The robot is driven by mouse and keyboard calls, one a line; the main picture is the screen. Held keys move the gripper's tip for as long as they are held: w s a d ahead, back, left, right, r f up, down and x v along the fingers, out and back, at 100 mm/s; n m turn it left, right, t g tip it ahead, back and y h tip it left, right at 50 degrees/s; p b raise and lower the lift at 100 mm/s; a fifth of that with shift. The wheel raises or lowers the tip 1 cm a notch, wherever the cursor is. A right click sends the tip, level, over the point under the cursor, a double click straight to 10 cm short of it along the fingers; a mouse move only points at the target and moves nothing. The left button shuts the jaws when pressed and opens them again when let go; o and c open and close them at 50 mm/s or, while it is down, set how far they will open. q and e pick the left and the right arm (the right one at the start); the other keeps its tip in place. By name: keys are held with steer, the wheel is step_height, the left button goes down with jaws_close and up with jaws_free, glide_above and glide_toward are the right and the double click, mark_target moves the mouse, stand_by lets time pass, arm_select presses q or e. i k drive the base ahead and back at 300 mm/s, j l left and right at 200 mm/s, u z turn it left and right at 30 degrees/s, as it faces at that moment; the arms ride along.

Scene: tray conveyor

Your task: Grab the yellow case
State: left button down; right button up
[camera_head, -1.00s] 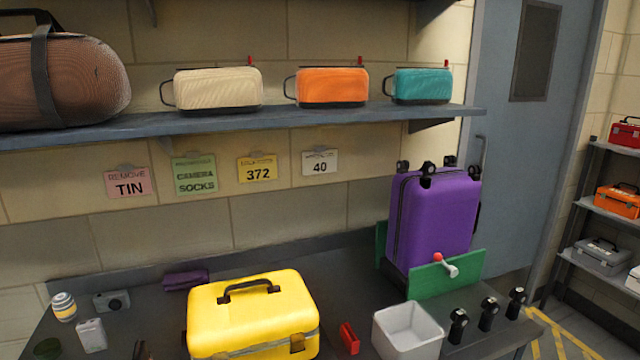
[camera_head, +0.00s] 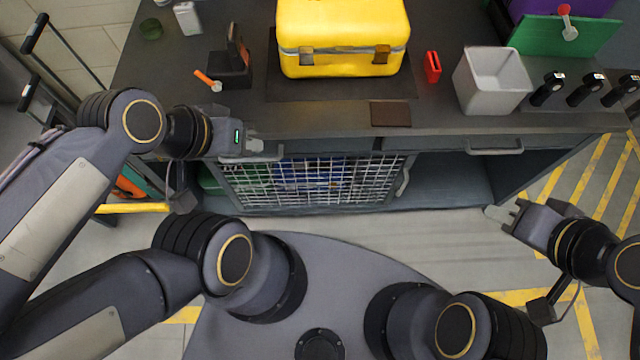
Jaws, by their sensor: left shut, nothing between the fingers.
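The yellow case (camera_head: 342,38) stands on a dark mat on the workbench at the top middle of the head view. Its two front latches face me, and its top is cut off by the frame edge. My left gripper (camera_head: 256,146) is shut and empty at the bench's front edge, by a drawer handle, below and left of the case. My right gripper (camera_head: 497,214) is low at the right, in front of the bench and well apart from the case. Its fingers are too small to tell whether they are open.
A white bin (camera_head: 492,82), a red item (camera_head: 432,67) and a brown wallet-like item (camera_head: 390,114) lie right of or before the case. A dark holder (camera_head: 231,70) stands left of it. A wire-mesh cabinet door (camera_head: 310,183) is below the bench edge.

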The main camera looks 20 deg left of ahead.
mark_target(329, 63)
steer(key=i+j+u, duration=0.15)
steer(key=j+u, duration=0.25)
steer(key=i+j+u, duration=0.15)
steer(key=u, duration=0.3)
steer(key=i+j+u, duration=0.2)
steer(key=u, duration=0.2)
